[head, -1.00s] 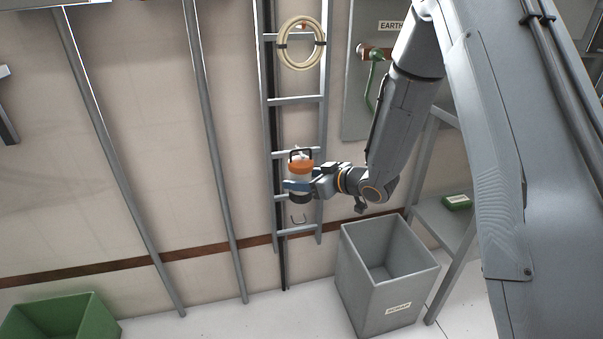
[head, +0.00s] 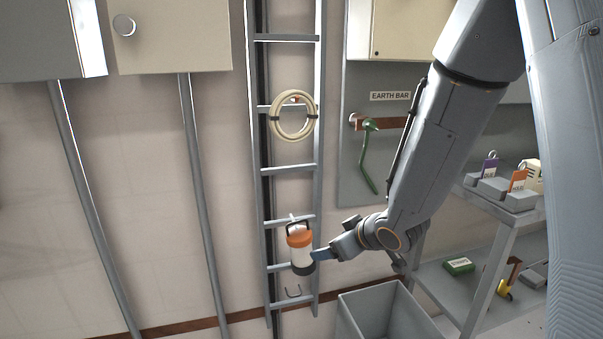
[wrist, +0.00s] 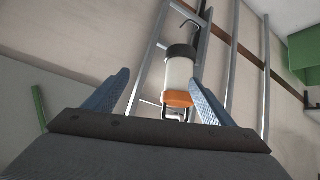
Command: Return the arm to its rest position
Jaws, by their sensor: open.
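My gripper (head: 318,257) is just right of a lantern (head: 300,252) with an orange top, white body and dark base. The lantern is upright by the ladder (head: 317,190), its handle at a hook on a rung. In the wrist view the blue fingers (wrist: 158,98) are spread wide, with nothing held between them. The lantern (wrist: 179,72) appears upside down there, beyond the fingers and nearer the right one. In the head view the gripper overlaps the lantern's right edge; whether they touch cannot be told. My arm reaches down from the upper right.
An empty hook (head: 293,292) is below the lantern, and a coiled hose or cable (head: 274,115) hangs above. A grey bin (head: 350,310) stands below my arm. A shelf unit (head: 480,275) with tools and tagged items is at the right.

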